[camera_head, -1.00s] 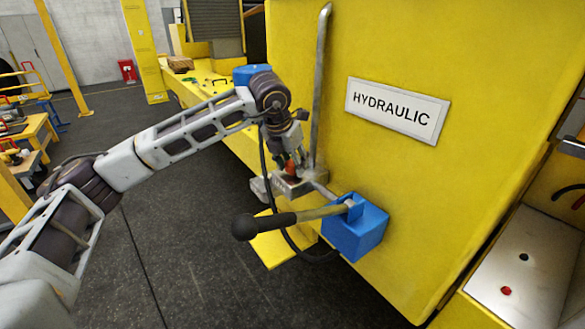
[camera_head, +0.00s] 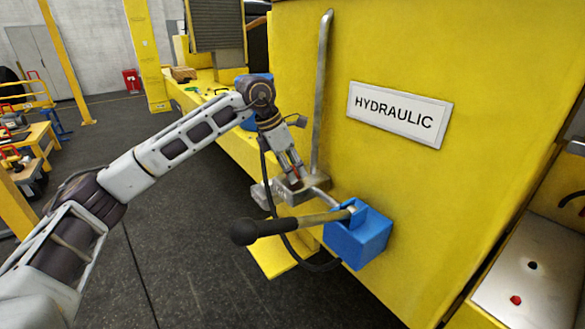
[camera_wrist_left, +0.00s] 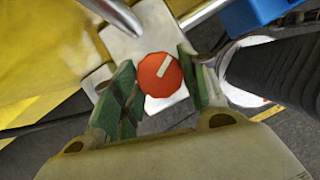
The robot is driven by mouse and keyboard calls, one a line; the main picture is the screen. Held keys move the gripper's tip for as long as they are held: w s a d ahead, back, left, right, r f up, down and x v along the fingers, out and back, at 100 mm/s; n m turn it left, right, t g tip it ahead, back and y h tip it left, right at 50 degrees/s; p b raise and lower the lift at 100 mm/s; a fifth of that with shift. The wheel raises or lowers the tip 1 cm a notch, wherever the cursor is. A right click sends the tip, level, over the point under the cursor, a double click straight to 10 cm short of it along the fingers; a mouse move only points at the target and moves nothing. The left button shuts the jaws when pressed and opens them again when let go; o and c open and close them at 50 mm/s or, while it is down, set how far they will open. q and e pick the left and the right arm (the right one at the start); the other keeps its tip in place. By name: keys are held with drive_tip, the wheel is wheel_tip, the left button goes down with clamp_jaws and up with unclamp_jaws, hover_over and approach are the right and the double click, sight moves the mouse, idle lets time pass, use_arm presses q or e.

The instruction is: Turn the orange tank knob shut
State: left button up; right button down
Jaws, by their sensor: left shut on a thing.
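The orange tank knob (camera_wrist_left: 160,75) is round with a pale line across its face, tilted up to the right, in the left wrist view. My left gripper (camera_wrist_left: 162,88) has its two green-and-black fingers on either side of the knob and is shut on it. In the head view my left gripper (camera_head: 295,178) points down at the grey metal valve block (camera_head: 318,184). The knob is largely hidden behind the fingers there. My right gripper is not in view.
A blue pump block (camera_head: 358,240) with a black-gripped lever (camera_head: 270,229) sits just in front of the valve block. A grey pipe (camera_head: 321,95) rises beside the gripper along the yellow panel with the HYDRAULIC sign (camera_head: 398,113). A black hose hangs below.

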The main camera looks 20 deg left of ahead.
use_arm(q)
drive_tip(key=shift+w+r+m+g, duration=0.1)
drive_tip(key=shift+m+g, duration=0.3)
drive_tip(key=shift+m, duration=0.6)
drive_tip(key=shift+m+g+h+p, duration=0.35)
drive_tip(key=shift+m+p, duration=0.2)
drive_tip(key=shift+m, duration=0.65)
drive_tip(key=shift+w+m+g, duration=0.1)
drive_tip(key=shift+m+g, duration=0.25)
drive_tip(key=shift+m, duration=0.35)
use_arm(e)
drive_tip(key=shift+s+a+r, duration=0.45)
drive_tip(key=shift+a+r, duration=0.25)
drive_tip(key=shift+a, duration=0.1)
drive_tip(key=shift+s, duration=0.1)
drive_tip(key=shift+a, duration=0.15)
